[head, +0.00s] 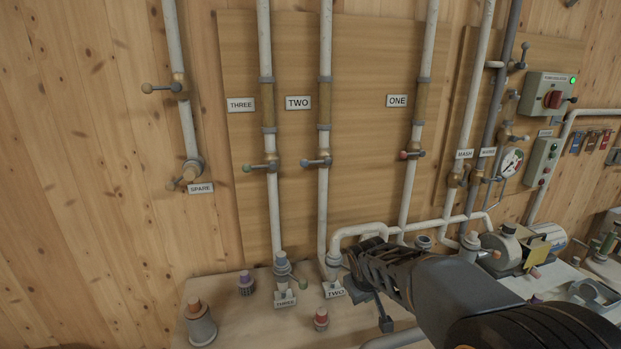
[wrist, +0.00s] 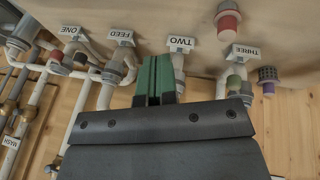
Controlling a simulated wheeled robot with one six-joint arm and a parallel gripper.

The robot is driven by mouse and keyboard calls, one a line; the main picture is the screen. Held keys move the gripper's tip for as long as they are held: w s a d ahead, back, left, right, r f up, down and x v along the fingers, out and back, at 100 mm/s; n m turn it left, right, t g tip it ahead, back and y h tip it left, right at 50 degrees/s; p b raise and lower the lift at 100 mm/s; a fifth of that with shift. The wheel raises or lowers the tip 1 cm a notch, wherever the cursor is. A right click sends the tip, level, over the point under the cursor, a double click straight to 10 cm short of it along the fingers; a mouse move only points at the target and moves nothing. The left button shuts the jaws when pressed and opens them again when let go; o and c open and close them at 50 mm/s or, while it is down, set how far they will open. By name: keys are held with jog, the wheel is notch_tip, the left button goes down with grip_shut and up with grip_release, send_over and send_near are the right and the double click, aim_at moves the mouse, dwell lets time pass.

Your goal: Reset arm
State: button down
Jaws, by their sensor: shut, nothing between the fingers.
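My gripper (head: 352,262) is at the end of my dark arm, which reaches in from the lower right of the head view. It is just above the bench, close to the pipe fitting by the TWO tag (head: 335,294). In the wrist view its green fingers (wrist: 155,78) are together with nothing between them. They are near the fitting under the TWO tag, which shows upside down (wrist: 180,42). I cannot tell whether they touch the fitting.
Upright pipes with lever valves (head: 317,162) stand on the wooden wall. The bench (head: 260,325) holds a red-capped plug (head: 321,319), a purple-capped plug (head: 246,283) and a larger orange-topped one (head: 200,324). Open air lies in front of the left wall.

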jog(key=s+r+m, duration=0.2)
jog(key=s, duration=0.7)
jog(key=s+d+r+m+y, duration=0.1)
jog(key=s+r+m, duration=0.1)
jog(key=s, duration=0.7)
jog(key=shift+d+r+y, duration=0.2)
jog(key=shift+r+y, duration=0.1)
jog(key=shift+r, duration=0.05)
